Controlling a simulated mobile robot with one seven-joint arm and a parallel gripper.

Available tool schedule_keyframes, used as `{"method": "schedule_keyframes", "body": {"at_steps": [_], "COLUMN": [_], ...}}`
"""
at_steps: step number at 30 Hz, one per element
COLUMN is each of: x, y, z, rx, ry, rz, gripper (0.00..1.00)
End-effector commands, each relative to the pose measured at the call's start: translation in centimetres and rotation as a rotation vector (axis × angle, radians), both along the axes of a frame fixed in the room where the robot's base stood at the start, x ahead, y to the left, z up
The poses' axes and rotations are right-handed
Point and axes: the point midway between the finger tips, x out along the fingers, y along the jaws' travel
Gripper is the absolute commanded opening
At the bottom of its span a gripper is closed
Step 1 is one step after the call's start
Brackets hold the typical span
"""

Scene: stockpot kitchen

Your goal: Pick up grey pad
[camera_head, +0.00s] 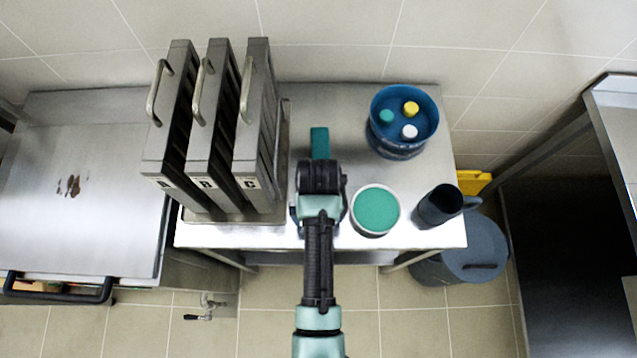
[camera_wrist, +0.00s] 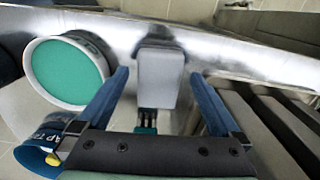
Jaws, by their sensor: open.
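In the wrist view the grey pad (camera_wrist: 158,82) is a light grey block on the steel table, centred between the two blue fingers of my gripper (camera_wrist: 160,73). The fingers are spread, one on each side of the pad, with a gap showing on both sides. I cannot tell how far the fingertips are above the table. In the head view my gripper (camera_head: 320,178) is over the table, and my wrist hides the pad. A teal strip (camera_head: 319,142) shows just behind my gripper.
Three upright metal units lettered A, B and C (camera_head: 212,130) stand close on the left. A white tub with teal contents (camera_head: 376,210) is close on the right, with a dark mug (camera_head: 438,206) beyond. A blue bucket (camera_head: 403,140) holding coloured items stands back right.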

Motion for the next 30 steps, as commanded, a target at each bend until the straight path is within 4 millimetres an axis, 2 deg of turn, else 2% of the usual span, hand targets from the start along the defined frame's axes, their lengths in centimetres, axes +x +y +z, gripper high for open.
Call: {"method": "schedule_keyframes", "body": {"at_steps": [6, 14, 17, 27, 28, 30], "x": [0.0, 0.0, 0.0, 0.0, 0.0, 0.0], "y": [-0.1, -0.1, -0.1, -0.1, -0.1, -0.1], "z": [-2.3, -2.6, -2.6, -2.6, -2.6, -2.5], "rx": [0.0, 0.0, 0.0, 0.0, 0.0, 0.0], "ry": [0.0, -0.001, -0.001, -0.001, -0.001, -0.001], "rz": [0.001, 0.0, 0.0, 0.0, 0.0, 0.0], "gripper": [1.0, 1.0, 0.86, 0.24, 0.19, 0.19]}}
